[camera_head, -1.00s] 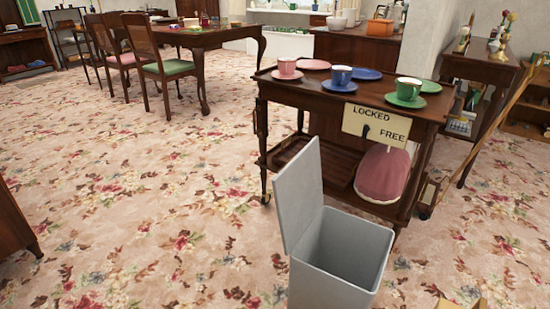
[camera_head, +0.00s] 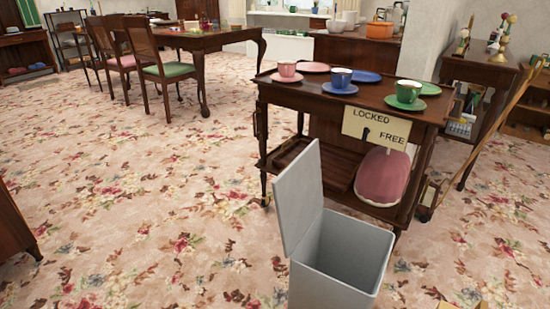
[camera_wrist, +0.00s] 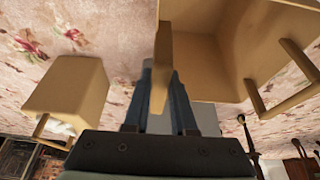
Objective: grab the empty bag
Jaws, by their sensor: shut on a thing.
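In the wrist view, a tan open bag (camera_wrist: 235,45) with a loop handle fills the upper right. Its visible inside looks empty. My gripper (camera_wrist: 163,78) is shut on a tan edge of this bag, which runs up between the two dark fingers. A second tan bag (camera_wrist: 65,90) is apart at the left, with a handle and something white at its opening. In the head view only a small tan piece shows at the bottom edge, lower right; I cannot tell which bag it is. My gripper is not seen there.
A grey bin (camera_head: 340,260) with its lid up stands in front. Behind it is a wooden trolley (camera_head: 310,90) with cups, saucers, a LOCKED/FREE sign (camera_head: 376,126) and a pink domed thing (camera_head: 382,178). A stick (camera_head: 485,125) leans at the right. Flowered carpet (camera_head: 120,200) is clear at left.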

